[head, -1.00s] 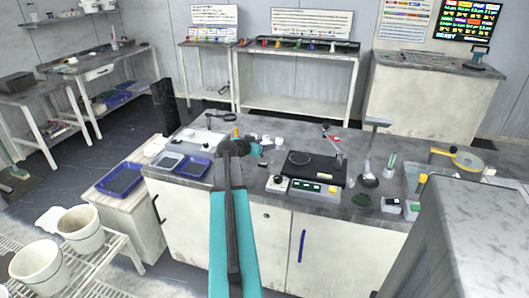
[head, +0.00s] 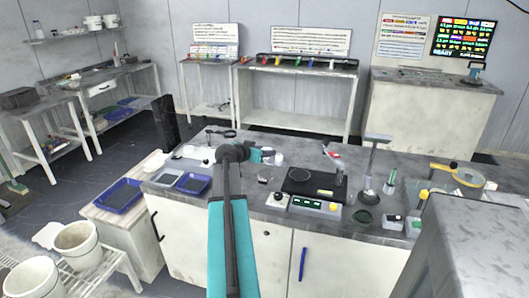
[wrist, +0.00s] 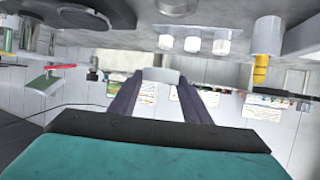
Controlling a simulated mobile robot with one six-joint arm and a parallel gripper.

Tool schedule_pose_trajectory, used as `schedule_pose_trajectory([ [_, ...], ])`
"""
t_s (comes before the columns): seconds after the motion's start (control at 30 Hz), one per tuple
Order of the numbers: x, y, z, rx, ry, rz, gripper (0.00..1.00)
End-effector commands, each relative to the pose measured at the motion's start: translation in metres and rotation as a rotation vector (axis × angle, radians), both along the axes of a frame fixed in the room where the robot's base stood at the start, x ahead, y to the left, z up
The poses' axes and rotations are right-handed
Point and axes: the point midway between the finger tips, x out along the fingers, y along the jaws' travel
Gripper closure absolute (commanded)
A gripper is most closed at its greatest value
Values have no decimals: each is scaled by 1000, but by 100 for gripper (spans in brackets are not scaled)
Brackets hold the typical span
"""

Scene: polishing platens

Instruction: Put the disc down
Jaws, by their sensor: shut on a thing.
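My gripper (wrist: 160,84) points level, with its two dark fingers on either side of a small pale grey piece at their tips. That piece (wrist: 158,76) appears to be the disc, seen edge-on, though its full shape is hidden. In the head view, my gripper (head: 268,156) is above the bench, left of a black polishing machine with a round dark platen (head: 312,179). The held piece is too small to make out clearly there. The wrist view is upside down, and the platen (wrist: 82,17) shows at its top left, apart from the gripper.
The bench (head: 262,205) also carries blue trays (head: 193,183) at left, a stand (head: 374,155) right of the machine and a yellow ring (head: 467,175) farther right. White cylinders (wrist: 193,43) and a yellow-tipped post (wrist: 261,68) show in the wrist view. A grey cabinet (head: 470,245) stands at front right.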

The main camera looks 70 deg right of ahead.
Motion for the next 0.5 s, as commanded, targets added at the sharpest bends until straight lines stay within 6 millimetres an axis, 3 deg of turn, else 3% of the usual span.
schedule_pose_trajectory([
  [0.27,8,3,0,-1,0,14,85],
  [0.37,22,10,1,-1,-1,40,85],
  [0.5,57,27,2,-1,0,107,85],
])
